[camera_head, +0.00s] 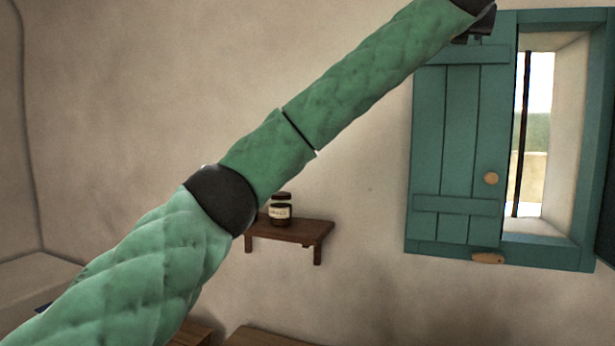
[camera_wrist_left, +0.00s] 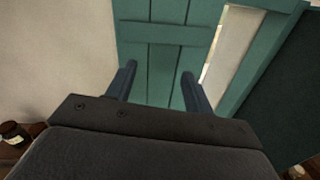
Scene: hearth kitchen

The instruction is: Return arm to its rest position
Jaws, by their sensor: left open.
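My left arm, in a green quilted sleeve, crosses the head view from the lower left to the top. Its dark wrist end shows at the top edge, in front of the upper part of the teal shutter (camera_head: 448,135); the fingertips cannot be made out there. In the left wrist view my left gripper (camera_wrist_left: 158,72) is open, its two dark fingers apart with nothing between them. The teal shutter (camera_wrist_left: 165,50) fills the view beyond the fingers. My right gripper is in neither view.
The window opening (camera_head: 535,135) has a teal frame and a dark vertical bar. A wooden knob (camera_head: 491,178) is on the shutter. A small wall shelf (camera_head: 300,231) holds a labelled jar (camera_head: 280,212), partly beside my arm. Wooden surfaces show at the bottom edge. The wall between is bare.

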